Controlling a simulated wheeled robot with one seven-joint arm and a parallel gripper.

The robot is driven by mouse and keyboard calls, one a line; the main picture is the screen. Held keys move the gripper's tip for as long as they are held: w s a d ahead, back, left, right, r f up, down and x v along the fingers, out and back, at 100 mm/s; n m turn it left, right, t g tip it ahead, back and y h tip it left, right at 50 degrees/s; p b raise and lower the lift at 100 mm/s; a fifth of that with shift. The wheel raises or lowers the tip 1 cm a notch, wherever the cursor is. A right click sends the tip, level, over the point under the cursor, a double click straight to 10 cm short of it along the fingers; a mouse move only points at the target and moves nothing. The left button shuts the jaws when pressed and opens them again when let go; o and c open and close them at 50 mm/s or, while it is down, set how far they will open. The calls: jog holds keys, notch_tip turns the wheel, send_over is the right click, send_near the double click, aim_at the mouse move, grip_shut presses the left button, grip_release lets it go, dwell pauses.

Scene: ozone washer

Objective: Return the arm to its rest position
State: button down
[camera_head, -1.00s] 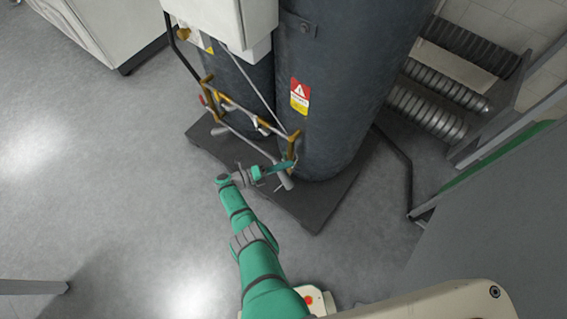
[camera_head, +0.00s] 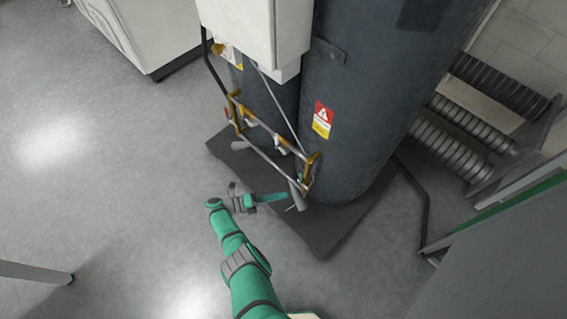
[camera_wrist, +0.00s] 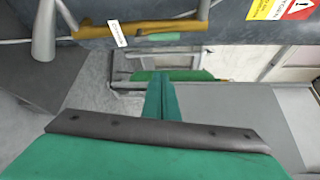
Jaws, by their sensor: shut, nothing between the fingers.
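My green arm reaches up from the bottom of the head view. My gripper (camera_head: 284,196) points right, its green fingers closed together with nothing between them. In the head view the fingertips are just left of the grey handle-like end (camera_head: 297,198) below the brass pipe fitting (camera_head: 309,170). A small gap seems to lie between them, but the depth is hard to judge. In the wrist view the fingers (camera_wrist: 162,97) show as one closed green strip in the middle. The brass pipe (camera_wrist: 150,31) crosses the top of that view, beyond the fingers.
The dark tank (camera_head: 355,110) stands on a dark base plate (camera_head: 322,238), with a white box (camera_head: 255,28) on its front. Ribbed cylinders (camera_head: 465,135) and a grey panel (camera_head: 500,265) are on the right. A white cabinet (camera_head: 150,30) is upper left. Open floor (camera_head: 110,190) lies left.

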jog(key=s+f+m+y, duration=0.6)
jog(key=s+f, duration=0.6)
jog(key=f, duration=0.4)
jog(key=s+a+f+m+t+y, duration=0.1)
jog(key=s+a+m+y, duration=0.25)
jog(key=s, duration=0.35)
jog(key=s+a+f+m+y, duration=0.2)
jog(key=s+m+y, duration=0.2)
jog(key=s+m, duration=0.15)
jog(key=s+d+r+m+t+y, duration=0.1)
jog(key=r+m, duration=0.6)
jog(key=r, duration=0.9)
jog(key=s+d+r+m+t, duration=0.1)
jog(key=s+r+m+t, duration=0.3)
jog(key=r, duration=1.2)
jog(key=s+d+r+m+t+y, duration=0.1)
jog(key=s+r+m+t, duration=0.2)
jog(key=r+m+t, duration=0.3)
notch_tip(320, 180, up, 10)
jog(key=m, duration=0.4)
jog(key=shift+d+r+y, duration=0.2)
jog(key=shift+d+y, duration=0.15)
jog(key=shift+d, duration=0.05)
